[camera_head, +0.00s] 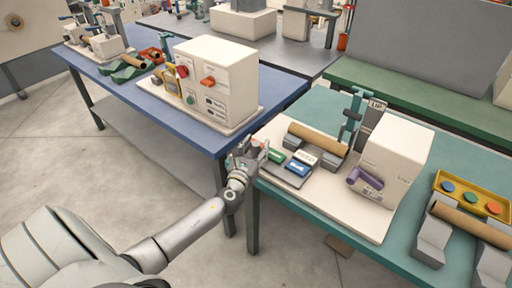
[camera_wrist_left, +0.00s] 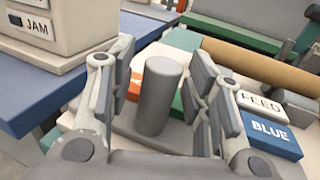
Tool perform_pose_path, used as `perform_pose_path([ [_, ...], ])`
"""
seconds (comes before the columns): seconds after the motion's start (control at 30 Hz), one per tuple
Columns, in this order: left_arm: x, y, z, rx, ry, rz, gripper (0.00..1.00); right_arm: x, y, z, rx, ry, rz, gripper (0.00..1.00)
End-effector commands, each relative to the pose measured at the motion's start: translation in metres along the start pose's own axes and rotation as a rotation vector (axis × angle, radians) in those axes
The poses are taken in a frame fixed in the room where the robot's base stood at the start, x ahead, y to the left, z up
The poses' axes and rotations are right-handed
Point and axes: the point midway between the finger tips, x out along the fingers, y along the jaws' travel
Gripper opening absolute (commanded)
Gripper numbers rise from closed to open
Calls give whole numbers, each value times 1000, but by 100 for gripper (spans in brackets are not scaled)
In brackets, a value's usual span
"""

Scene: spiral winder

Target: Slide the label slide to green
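The label slide (camera_head: 290,174) lies at the left end of the cream board on the teal table, with green (camera_head: 276,155) and blue (camera_head: 297,169) label plates beside it. In the left wrist view its upright grey round knob (camera_wrist_left: 158,95) stands between the fingers of my left gripper (camera_wrist_left: 162,62). The fingers are open, with gaps on both sides of the knob. An orange patch (camera_wrist_left: 134,88) shows behind the knob, partly hidden. The blue plate (camera_wrist_left: 270,136) is outside the right finger. In the head view my left gripper (camera_head: 250,150) is at the board's left edge. My right gripper is not in view.
A white FEED plate (camera_head: 306,157) sits by the blue plate. A brown roll (camera_head: 318,138) lies behind the labels. A cream machine box (camera_head: 395,150) with a purple handle (camera_head: 364,178) stands to the right. A blue table (camera_head: 180,118) with a control box (camera_head: 215,80) is at left.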

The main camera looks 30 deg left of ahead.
Motion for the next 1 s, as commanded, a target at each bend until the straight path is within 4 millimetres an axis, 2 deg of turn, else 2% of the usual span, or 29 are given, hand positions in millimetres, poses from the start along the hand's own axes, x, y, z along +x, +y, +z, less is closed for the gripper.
perform_pose_path([
  [0.03,0,0,0,0,0,0,38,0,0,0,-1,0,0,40],
  [0.33,0,0,0,-1,0,0,0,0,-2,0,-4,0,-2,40],
  [0.57,-1,-3,0,-2,0,0,0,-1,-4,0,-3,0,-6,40],
  [0.67,-6,-18,0,-4,2,-4,0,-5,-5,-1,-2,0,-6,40],
  [0.9,-23,-70,0,-5,3,-3,0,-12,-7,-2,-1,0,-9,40],
  [1.0,-27,-83,0,-3,2,-3,0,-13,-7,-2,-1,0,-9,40],
])
